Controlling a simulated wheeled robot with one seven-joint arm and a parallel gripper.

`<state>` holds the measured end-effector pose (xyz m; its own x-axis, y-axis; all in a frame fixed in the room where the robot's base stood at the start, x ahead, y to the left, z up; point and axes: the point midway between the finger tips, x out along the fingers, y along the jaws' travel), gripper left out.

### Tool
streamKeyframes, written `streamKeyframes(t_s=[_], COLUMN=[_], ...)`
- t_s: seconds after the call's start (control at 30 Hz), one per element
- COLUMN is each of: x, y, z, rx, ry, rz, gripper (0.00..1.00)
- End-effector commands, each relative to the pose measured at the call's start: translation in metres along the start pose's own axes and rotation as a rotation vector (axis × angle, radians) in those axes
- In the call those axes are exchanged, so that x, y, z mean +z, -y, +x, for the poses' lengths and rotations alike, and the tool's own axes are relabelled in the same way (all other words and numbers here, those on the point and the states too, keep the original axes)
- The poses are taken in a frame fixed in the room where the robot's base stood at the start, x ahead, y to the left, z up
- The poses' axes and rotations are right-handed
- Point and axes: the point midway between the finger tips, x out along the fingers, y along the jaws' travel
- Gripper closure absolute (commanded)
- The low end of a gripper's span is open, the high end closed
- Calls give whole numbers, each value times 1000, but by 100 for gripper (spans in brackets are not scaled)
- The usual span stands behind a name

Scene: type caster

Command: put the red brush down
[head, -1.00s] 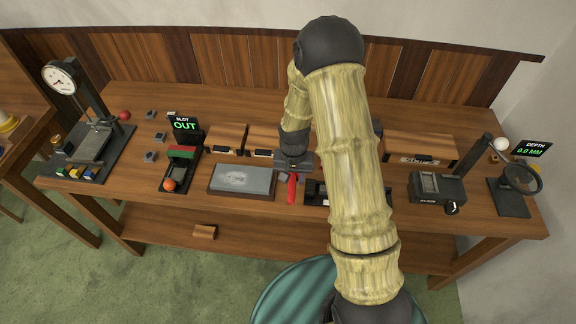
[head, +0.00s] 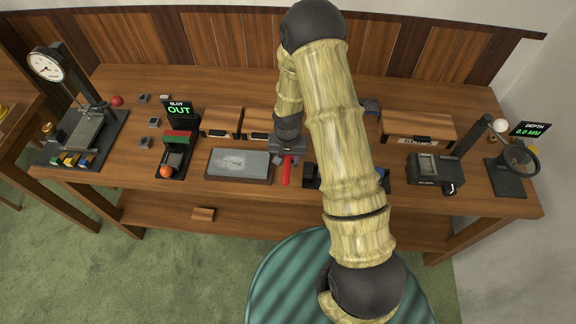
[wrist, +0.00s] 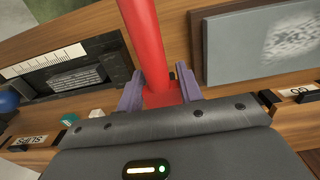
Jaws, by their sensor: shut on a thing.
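The red brush (head: 287,172) is in my gripper, to the right of the grey slab in the head view. In the wrist view the red brush (wrist: 146,45) runs up and away from between the two purple-grey fingers. My gripper (wrist: 161,92) is shut on it. In the head view my gripper (head: 287,154) is over the middle of the workbench (head: 225,192), partly hidden by my wrist. I cannot tell whether the brush touches the bench top.
A grey stone slab (head: 240,166) in a wooden frame lies close left of the brush. A black tray (head: 312,178) is close right, partly behind my arm. Wooden boxes (head: 222,121) stand behind. Only a narrow strip of bench is bare around the brush.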

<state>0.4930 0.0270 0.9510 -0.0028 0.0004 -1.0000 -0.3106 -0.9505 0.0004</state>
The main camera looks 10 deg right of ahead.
Motion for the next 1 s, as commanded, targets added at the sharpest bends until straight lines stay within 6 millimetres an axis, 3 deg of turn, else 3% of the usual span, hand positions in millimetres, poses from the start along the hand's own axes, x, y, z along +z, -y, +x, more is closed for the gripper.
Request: streamKeyframes(t_s=[0.17,0.57,0.83,1.0], x=[0,0,0,0], y=[0,0,0,0], z=[15,21,51,58], rx=[0,0,0,-1], ry=[0,1,1,-1], rz=[-1,-1,-2,-2], gripper=[89,89,89,89])
